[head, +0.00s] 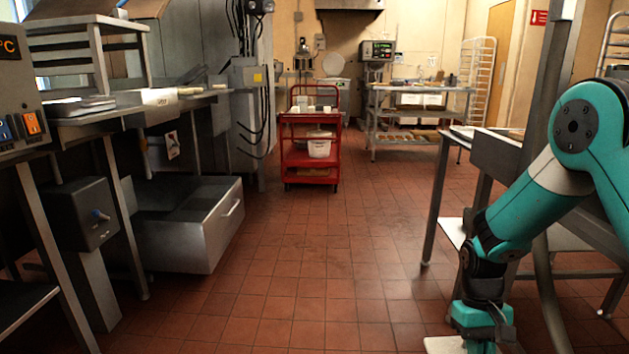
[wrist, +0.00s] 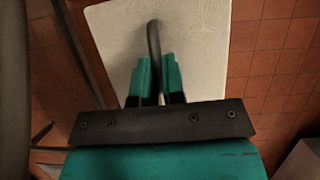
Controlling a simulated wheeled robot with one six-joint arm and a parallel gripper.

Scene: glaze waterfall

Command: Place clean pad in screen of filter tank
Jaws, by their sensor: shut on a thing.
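My gripper (wrist: 155,65) points down at the lower right of the head view, where its fingertips are cut off by the frame. In the wrist view its teal fingers are shut on a narrow dark curved piece (wrist: 153,35), which extends past the tips. I cannot tell what this piece belongs to. A pale, textured rectangular sheet or panel (wrist: 200,35) lies beyond the fingers; I cannot tell whether it is the clean pad or a shelf. An open-topped steel tank (head: 190,225) with a front handle stands low at the left, possibly the filter tank. No screen is clearly visible inside it.
Steel counters (head: 130,105) line the left side. A red cart (head: 310,145) stands ahead, with a steel table (head: 420,89) behind it to the right. A frame with metal legs (head: 437,200) stands close on the right beside my arm. The tiled floor (head: 335,240) between is clear.

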